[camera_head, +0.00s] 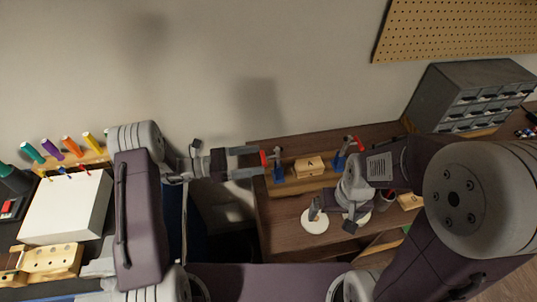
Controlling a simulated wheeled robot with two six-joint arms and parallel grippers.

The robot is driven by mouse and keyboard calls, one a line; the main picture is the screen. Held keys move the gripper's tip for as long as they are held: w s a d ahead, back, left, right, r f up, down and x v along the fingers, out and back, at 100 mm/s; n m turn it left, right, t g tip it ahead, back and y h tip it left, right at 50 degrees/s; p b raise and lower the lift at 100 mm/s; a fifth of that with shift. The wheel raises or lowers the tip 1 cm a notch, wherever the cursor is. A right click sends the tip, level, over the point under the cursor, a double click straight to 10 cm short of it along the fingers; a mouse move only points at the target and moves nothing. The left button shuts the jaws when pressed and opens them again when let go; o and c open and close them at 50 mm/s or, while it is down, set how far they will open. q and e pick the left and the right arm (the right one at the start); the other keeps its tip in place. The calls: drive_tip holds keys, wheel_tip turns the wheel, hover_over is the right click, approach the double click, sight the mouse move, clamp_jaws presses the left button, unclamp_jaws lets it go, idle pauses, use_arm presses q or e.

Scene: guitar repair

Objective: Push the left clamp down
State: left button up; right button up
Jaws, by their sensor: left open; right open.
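The left clamp has a blue body (278,172) and a red handle tip (264,158), at the left end of a wooden fixture on the brown workbench (285,212). A wooden block marked A (308,166) lies between it and the right clamp (339,161), which is also blue with a red tip. My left gripper (254,161) points right. Its fingers are apart, one above and one below the red tip of the left clamp; I cannot tell whether they touch it. My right gripper (333,215) is open and empty over the bench, in front of the right clamp.
A round white base (314,221) stands on the bench near my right gripper. Another small wooden block (410,201) lies to the right. A grey drawer cabinet (470,95) stands at the back right. A white box (66,207) and coloured-handled tools are at the far left.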

sight(269, 157)
use_arm(q)
drive_tip(key=d, duration=0.5)
drive_tip(key=shift+w+r+p, duration=0.1)
drive_tip(key=shift+w+p, duration=0.2)
drive_tip(key=shift+p, duration=0.1)
drive_tip(key=shift+w, duration=0.1)
clamp_jaws()
